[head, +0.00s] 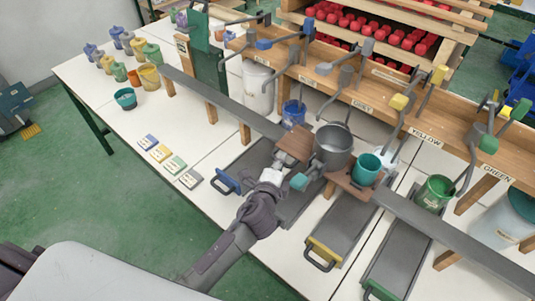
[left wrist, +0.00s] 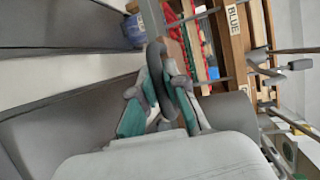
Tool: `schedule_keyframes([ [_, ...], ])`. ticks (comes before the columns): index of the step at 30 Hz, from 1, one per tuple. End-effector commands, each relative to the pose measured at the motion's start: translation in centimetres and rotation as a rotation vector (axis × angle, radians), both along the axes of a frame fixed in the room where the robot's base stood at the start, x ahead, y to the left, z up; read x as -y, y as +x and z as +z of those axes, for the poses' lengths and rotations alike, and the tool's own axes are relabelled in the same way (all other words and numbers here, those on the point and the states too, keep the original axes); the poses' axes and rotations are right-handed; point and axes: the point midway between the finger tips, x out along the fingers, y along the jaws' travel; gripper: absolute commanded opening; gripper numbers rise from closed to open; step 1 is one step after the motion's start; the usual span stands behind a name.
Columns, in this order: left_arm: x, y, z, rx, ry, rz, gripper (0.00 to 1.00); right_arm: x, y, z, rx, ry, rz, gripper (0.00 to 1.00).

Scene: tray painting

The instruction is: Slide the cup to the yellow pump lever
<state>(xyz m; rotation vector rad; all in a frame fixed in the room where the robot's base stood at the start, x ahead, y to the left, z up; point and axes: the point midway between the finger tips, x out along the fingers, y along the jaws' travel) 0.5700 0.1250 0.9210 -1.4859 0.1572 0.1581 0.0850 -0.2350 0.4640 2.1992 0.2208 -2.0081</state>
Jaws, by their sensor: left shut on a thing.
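The grey metal cup (head: 333,150) stands upright by the long grey rail, between two brown wooden pieces, near the GREY label. My left gripper (head: 298,181) is at the cup's near left side, with its teal pads low against it. The yellow pump lever (head: 400,102) is up and to the right of the cup, near the YELLOW label (head: 427,137). My right gripper is not in view.
A teal cup (head: 366,167) stands just right of the grey cup, with a green cup (head: 437,193) farther along. A blue cup (head: 293,113) is behind left. The wooden beam (head: 455,145) carries several levers. A yellow-handled tray (head: 340,225) lies in front.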

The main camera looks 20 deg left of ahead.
Motion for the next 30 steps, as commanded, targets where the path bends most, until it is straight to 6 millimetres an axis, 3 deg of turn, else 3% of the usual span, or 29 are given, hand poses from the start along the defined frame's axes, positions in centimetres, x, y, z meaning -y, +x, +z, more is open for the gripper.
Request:
schedule_keyframes([
  [7, 1.6, -0.7, -0.2, -0.004, 0.0, -0.002, 0.0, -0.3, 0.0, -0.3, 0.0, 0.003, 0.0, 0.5],
  [19, 1.7, -0.8, -0.2, -0.004, 0.0, -0.002, 0.0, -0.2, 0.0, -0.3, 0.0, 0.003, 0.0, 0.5],
  [20, 1.7, -0.8, -0.2, -0.004, 0.0, -0.002, 0.17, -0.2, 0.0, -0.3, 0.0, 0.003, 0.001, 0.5],
  [24, 1.7, -0.7, -0.2, -0.003, 0.0, -0.001, 0.38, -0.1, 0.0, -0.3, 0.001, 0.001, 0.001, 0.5],
  [30, 1.6, -0.7, -0.1, -0.001, 0.0, -0.001, 0.38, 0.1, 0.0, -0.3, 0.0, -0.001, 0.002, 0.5],
])
